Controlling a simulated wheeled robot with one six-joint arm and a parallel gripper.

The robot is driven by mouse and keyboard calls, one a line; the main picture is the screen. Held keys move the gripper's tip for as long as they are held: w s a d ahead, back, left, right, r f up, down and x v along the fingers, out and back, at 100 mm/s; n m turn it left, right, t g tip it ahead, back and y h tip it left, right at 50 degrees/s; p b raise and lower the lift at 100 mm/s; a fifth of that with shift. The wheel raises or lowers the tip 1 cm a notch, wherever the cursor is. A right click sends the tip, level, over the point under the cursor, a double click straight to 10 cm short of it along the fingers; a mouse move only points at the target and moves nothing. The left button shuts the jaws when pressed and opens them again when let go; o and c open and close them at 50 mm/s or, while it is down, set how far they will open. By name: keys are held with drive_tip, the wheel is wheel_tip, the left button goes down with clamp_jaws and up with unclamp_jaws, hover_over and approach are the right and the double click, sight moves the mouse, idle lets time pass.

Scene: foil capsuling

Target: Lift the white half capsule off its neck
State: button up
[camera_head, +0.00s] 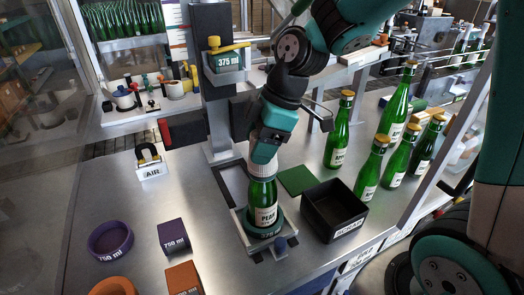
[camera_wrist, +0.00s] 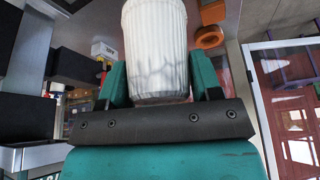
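A green bottle (camera_head: 263,205) with a white label stands upright in a green ring on the small holder (camera_head: 279,248) near the middle of the bench. The white half capsule (camera_head: 262,169) sits over its neck, just above the green shoulder. My gripper (camera_head: 266,154) comes down from above at the capsule and hides its upper part. In the wrist view the capsule (camera_wrist: 157,48) is pale, ribbed and tapered. It lies between the two green fingers, which appear to touch it on both sides. The neck inside the capsule is hidden.
A black open bin (camera_head: 333,210) stands right of the bottle, with a green pad (camera_head: 297,180) behind it. Several gold-topped bottles (camera_head: 397,108) stand further right. A 375 ml block (camera_head: 227,62) is on the post behind. Purple ring (camera_head: 110,240) and purple block (camera_head: 173,235) lie left.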

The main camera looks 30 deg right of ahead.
drive_tip(key=shift+c, duration=1.1)
drive_tip(key=shift+r, duration=0.15)
wheel_tip(320, 180, up, 19)
drive_tip(key=shift+f+b, duration=2.45)
